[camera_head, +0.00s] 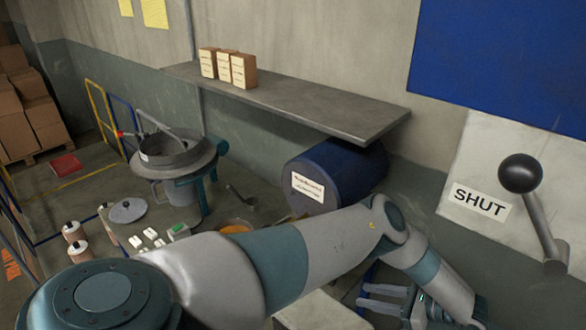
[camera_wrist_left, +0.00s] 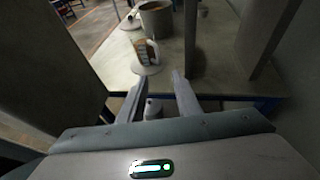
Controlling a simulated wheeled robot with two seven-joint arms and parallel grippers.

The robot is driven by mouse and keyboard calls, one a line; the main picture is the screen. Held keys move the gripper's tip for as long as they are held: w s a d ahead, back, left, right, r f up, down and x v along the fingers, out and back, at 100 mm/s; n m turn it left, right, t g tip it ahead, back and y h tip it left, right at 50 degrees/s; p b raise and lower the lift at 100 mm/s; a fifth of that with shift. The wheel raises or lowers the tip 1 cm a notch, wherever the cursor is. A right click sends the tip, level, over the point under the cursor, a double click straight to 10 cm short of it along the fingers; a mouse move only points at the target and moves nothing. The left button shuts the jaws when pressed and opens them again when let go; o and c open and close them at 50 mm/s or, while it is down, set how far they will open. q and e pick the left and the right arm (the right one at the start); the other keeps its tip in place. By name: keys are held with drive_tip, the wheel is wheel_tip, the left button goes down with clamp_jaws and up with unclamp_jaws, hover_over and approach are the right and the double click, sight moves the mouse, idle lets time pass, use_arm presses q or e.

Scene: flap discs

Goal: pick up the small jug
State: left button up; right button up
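My left gripper (camera_head: 364,295) is low at the right of the head view, its two fingers apart and nothing visible held. In the left wrist view the open fingers (camera_wrist_left: 158,80) point toward a small jug-like vessel (camera_wrist_left: 152,54) with a pale handle and a brown-orange side. It stands on the surface beyond the fingertips, apart from them. I cannot make it out in the head view, where my left arm covers much of the bench. A grey jug with a handle (camera_head: 181,193) stands under the round sieve (camera_head: 172,152). My right gripper is not in view.
A small pale object (camera_wrist_left: 152,108) shows between the finger bases. A large pot (camera_wrist_left: 157,19) stands farther off. In the head view, a blue drum (camera_head: 345,172) sits below the shelf (camera_head: 290,100), and an orange-filled bowl (camera_head: 236,253) is partly behind my arm. A black-knobbed lever (camera_head: 519,173) is at right.

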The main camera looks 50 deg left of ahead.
use_arm(q)
drive_tip(key=p+x, duration=0.2)
drive_tip(key=x, duration=0.9)
drive_tip(key=shift+s+a+f, duration=0.1)
drive_tip(key=shift+a+f, duration=0.05)
drive_tip(key=shift+a, duration=0.05)
drive_tip(key=shift+s+a+f, duration=0.1)
drive_tip(key=shift+a+f, duration=0.05)
drive_tip(key=shift+a, duration=0.2)
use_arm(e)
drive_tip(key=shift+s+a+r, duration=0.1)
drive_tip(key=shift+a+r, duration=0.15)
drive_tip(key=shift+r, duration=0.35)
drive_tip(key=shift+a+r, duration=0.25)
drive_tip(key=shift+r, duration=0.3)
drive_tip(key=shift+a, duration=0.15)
use_arm(q)
drive_tip(key=x, duration=0.2)
drive_tip(key=p+x, duration=0.1)
drive_tip(key=x, duration=0.1)
drive_tip(key=shift+s+f, duration=0.1)
drive_tip(key=shift+s, duration=0.25)
drive_tip(key=shift+a+f, duration=0.15)
drive_tip(key=shift+a, duration=0.3)
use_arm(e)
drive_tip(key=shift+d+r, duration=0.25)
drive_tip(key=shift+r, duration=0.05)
